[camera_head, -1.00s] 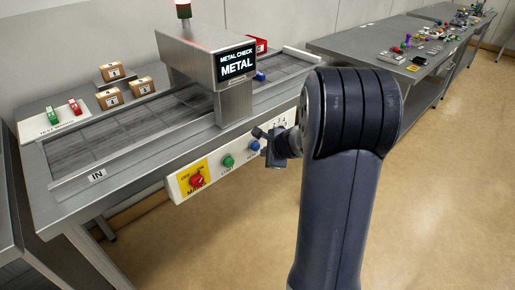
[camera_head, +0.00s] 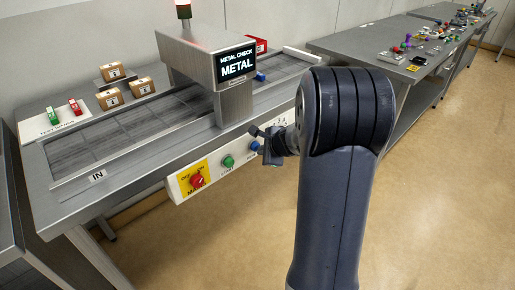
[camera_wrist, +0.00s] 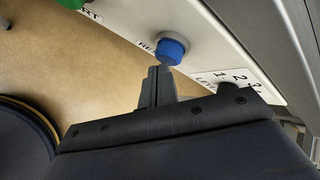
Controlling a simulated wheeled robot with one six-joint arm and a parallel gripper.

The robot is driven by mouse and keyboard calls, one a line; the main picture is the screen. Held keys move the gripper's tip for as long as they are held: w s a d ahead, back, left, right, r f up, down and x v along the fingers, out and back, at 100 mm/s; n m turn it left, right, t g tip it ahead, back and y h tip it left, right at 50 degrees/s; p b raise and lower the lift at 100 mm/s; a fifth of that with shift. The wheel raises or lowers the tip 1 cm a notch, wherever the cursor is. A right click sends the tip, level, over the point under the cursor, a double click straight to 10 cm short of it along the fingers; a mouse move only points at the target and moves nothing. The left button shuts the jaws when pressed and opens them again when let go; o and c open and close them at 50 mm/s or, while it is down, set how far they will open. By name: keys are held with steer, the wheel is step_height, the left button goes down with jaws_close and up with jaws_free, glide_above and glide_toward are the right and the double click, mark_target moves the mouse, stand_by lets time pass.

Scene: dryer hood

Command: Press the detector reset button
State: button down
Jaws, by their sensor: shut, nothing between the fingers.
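The blue reset button (camera_wrist: 173,49) sits on the white control panel (camera_wrist: 215,45) in the wrist view, with a partly hidden label beginning "RE" beside it. My gripper (camera_wrist: 163,72) is shut and empty, its fingertips right at the near edge of the blue button. I cannot tell whether they touch it. In the head view my gripper (camera_head: 258,133) is in front of the panel and mostly hides the blue button. The metal detector (camera_head: 190,55) stands over the conveyor, and its screen (camera_head: 237,63) reads "METAL CHECK METAL".
A green button (camera_head: 228,161) and a red knob on a yellow plate (camera_head: 197,181) are left of my gripper on the same panel. Cardboard boxes (camera_head: 112,97) stand behind the conveyor (camera_head: 90,145). A side table (camera_head: 410,60) holds small items. The floor at right is clear.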

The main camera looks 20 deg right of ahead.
steer(key=shift+w+a, duration=0.15)
steer(key=shift+w, duration=0.45)
stand_by(0.5)
steer(key=shift+s, duration=0.1)
steer(key=shift+s+d+b, duration=0.2)
steer(key=shift+s, duration=0.35)
steer(key=shift+s+d+b, duration=0.15)
steer(key=shift+s+b, duration=0.05)
steer(key=shift+s, duration=0.3)
steer(key=s, duration=0.1)
steer(key=s+d+b, duration=0.1)
steer(key=s, duration=0.1)
steer(key=s+b, duration=0.1)
steer(key=shift+s+d, duration=0.35)
steer(key=shift+s, duration=0.05)
steer(key=shift+w, duration=0.15)
steer(key=s, duration=0.2)
steer(key=s+d, duration=0.1)
steer(key=s, duration=0.1)
steer(key=shift+d, duration=0.2)
stand_by(0.6)
